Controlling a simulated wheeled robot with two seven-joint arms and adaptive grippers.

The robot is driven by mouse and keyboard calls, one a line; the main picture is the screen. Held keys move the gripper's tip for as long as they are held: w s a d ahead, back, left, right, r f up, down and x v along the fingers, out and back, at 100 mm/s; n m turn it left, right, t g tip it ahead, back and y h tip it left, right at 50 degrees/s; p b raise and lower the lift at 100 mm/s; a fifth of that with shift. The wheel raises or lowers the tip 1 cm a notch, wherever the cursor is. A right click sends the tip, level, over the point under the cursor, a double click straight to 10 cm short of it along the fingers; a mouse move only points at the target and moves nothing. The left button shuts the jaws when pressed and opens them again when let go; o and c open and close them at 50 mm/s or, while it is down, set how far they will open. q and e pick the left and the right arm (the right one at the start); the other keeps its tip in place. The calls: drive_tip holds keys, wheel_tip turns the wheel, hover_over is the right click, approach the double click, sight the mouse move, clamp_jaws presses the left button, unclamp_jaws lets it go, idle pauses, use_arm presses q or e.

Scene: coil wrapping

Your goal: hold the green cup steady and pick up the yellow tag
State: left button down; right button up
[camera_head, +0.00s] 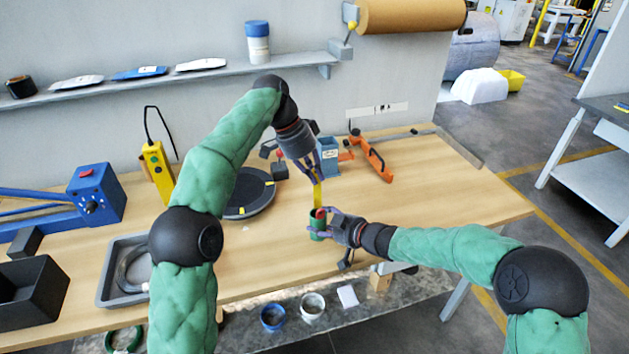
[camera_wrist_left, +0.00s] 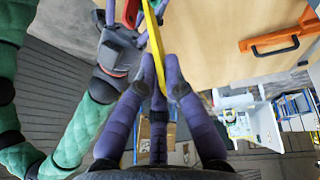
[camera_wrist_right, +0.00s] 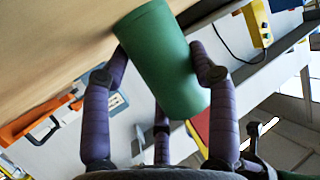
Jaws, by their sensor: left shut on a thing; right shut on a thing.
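The green cup (camera_head: 317,226) is near the front of the wooden table in the head view. My right gripper (camera_head: 322,226) is shut around its side; the right wrist view shows the cup (camera_wrist_right: 162,60) between the purple fingers. The yellow tag (camera_head: 318,196) is a long narrow strip, roughly upright above the cup. My left gripper (camera_head: 314,166) is shut on its upper part. The left wrist view shows the tag (camera_wrist_left: 155,42) at the fingertips. A red piece (camera_head: 320,213) shows at the cup's mouth. Whether the tag's lower end is inside the cup is unclear.
A round dark turntable (camera_head: 250,196) lies left of the cup. An orange clamp-like tool (camera_head: 375,162) and a blue block (camera_head: 328,158) stand behind. A grey tray (camera_head: 113,272) and black bin (camera_head: 30,290) are at left. The table's right side is clear.

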drive_tip(key=shift+f, duration=0.1)
drive_tip(key=o, duration=1.2)
